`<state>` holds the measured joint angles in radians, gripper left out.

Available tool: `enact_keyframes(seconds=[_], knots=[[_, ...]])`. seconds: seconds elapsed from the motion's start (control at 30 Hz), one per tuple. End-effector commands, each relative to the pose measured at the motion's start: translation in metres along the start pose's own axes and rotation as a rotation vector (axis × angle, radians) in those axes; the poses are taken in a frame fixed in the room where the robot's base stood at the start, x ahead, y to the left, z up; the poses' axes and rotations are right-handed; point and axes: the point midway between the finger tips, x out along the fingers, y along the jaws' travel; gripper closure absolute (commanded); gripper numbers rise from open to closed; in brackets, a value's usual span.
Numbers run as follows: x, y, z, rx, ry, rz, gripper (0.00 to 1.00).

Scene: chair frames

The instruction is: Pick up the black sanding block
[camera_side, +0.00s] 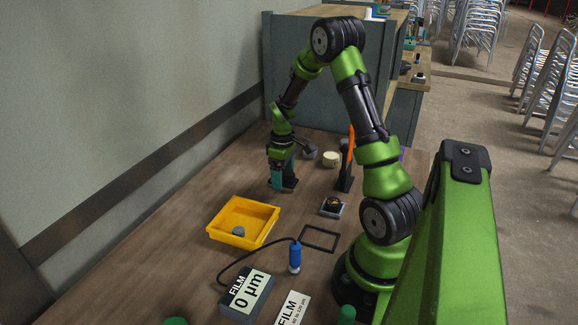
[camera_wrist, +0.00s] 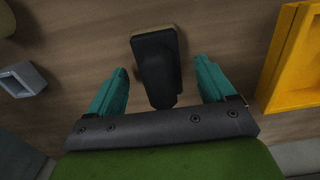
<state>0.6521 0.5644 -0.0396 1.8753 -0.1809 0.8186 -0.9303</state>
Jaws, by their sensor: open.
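The black sanding block (camera_wrist: 157,62) lies on the wooden table, with a paler layer showing along its far edge in the wrist view. My gripper (camera_wrist: 163,82) is open, its two teal fingers on either side of the block with gaps of table visible between. In the side view the block (camera_side: 289,182) shows as a dark shape at the fingers of my gripper (camera_side: 283,178), partly hidden by them. The block's near end is close to the gripper's dark crossbar in the wrist view. I cannot tell the exact height of the fingertips above the table.
A yellow tray (camera_side: 213,232) holding a small grey piece (camera_side: 239,231) stands nearer the camera. A cream round item (camera_side: 331,160), an orange-and-black upright tool (camera_side: 347,165), a small grey tray (camera_side: 323,211) and a film gauge (camera_side: 247,291) with a blue probe (camera_side: 295,258) are around. A grey hollow piece (camera_wrist: 23,79) lies left.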

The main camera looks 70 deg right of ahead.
Motion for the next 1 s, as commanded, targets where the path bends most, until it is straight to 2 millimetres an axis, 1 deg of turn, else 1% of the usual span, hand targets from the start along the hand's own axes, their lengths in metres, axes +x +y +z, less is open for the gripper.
enact_keyframes(seconds=[0.03, 0.1, 0.27, 0.3, 0.73, 1.0], knots=[[0.0043, -0.0002, 0.0002, 0.0, -0.001, -0.001, 0.17], [0.0063, -0.0001, 0.0, 0.001, 0.001, 0.0, 0.17], [0.0062, 0.0001, -0.0001, 0.001, 0.001, 0.0, 0.17], [0.0062, 0.0001, -0.0001, 0.0, 0.001, 0.0, 0.19], [0.0058, 0.0002, -0.0002, 0.0, 0.001, 0.001, 0.84], [0.0044, 0.0005, -0.0005, 0.0, 0.002, 0.002, 0.85]])
